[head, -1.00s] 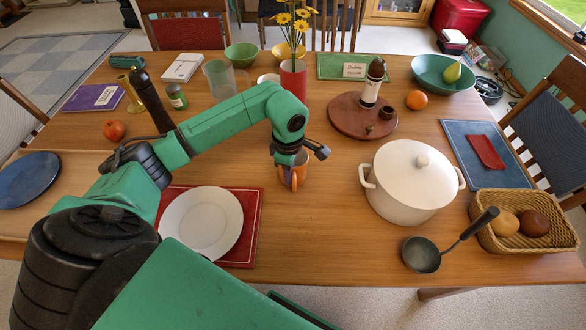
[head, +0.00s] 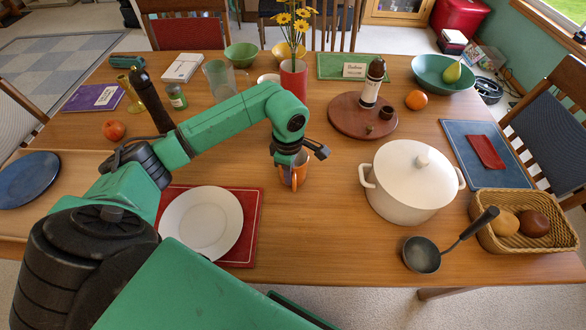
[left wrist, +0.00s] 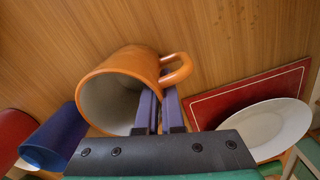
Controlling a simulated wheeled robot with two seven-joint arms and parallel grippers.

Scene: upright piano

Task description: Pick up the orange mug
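The orange mug (head: 288,178) stands on the wooden table just right of the red placemat, partly hidden under my left gripper (head: 291,158). In the left wrist view the mug (left wrist: 112,72) shows its open mouth, pale inside and looped handle. There the two purple fingers of my left gripper (left wrist: 160,98) are close together at the mug's rim beside the handle, with the wall apparently between them. The fingertips are partly hidden by the mug. My right gripper is in neither view.
A white plate (head: 202,222) on the red placemat (head: 246,228) lies left of the mug. A white lidded pot (head: 408,190) stands to the right, with a ladle (head: 424,254) before it. A red vase (head: 293,80) with yellow flowers and a round wooden board (head: 345,120) are behind.

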